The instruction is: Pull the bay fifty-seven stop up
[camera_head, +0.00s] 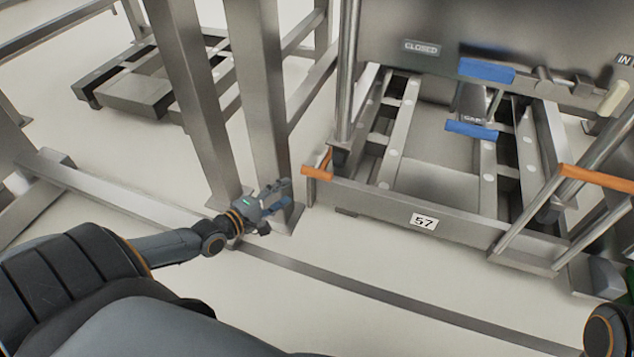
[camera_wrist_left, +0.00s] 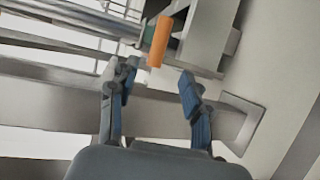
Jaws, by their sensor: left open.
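Bay 57 has a number plate (camera_head: 424,221) on the front beam of its low metal frame (camera_head: 380,207). An orange handle (camera_head: 317,172) sticks out at the frame's front left corner, beside an upright metal rod. It also shows in the left wrist view (camera_wrist_left: 158,42), beyond my fingertips. A second orange bar (camera_head: 597,178) is at the right side of the bay. My left gripper (camera_head: 284,193) is open and empty, a little left of and below the left orange handle, apart from it. In the left wrist view its two blue-padded fingers (camera_wrist_left: 158,84) are spread. My right gripper is out of view.
A metal post (camera_head: 262,90) stands right behind my left gripper. A panel above the bay has a CLOSED label (camera_head: 422,47) and a blue handle (camera_head: 487,70); another blue handle (camera_head: 471,129) is lower. The floor in front of the bay is clear, with a dark strip (camera_head: 370,293).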

